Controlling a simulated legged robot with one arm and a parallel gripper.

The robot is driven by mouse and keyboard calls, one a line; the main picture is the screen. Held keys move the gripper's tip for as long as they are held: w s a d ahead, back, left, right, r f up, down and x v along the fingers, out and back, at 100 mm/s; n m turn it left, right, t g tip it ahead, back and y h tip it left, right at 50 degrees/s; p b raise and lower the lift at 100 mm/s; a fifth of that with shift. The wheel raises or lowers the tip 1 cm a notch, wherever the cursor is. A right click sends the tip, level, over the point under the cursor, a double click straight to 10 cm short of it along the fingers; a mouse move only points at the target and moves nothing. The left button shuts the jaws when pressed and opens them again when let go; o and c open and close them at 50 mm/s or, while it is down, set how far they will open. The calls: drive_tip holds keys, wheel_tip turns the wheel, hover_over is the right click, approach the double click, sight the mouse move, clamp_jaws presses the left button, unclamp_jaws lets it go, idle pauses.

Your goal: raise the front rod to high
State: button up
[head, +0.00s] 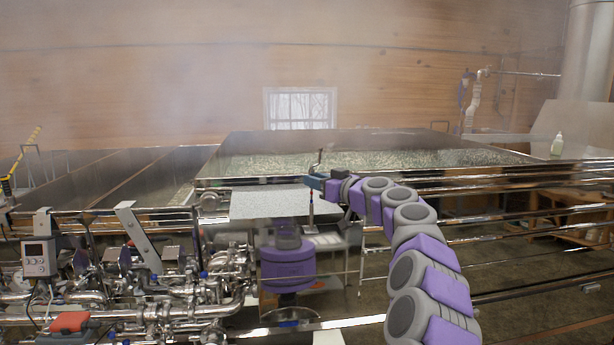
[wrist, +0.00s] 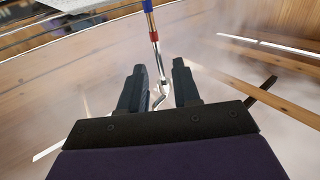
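The rod (head: 311,207) is thin and upright in the head view, with a red and a blue band, in front of the evaporator pan. A thin, bent metal end shows above my gripper (head: 314,182). In the wrist view the rod (wrist: 149,18) comes in from the top with its blue and red bands, and its shiny bent end lies between the two dark fingers of my gripper (wrist: 157,88). The fingers stand apart, with visible gaps on both sides of the rod. Contact with the rod does not show.
The wide steaming pan (head: 350,160) lies behind the rod. Dense steel pipes and valves (head: 150,285) fill the lower left, near a small grey display box (head: 38,258). Long metal rails (head: 530,185) run at the right. A bottle (head: 557,145) stands at the far right.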

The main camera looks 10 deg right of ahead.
drive_tip(key=shift+p+x, duration=0.65)
drive_tip(key=shift+x, duration=1.4)
clamp_jaws()
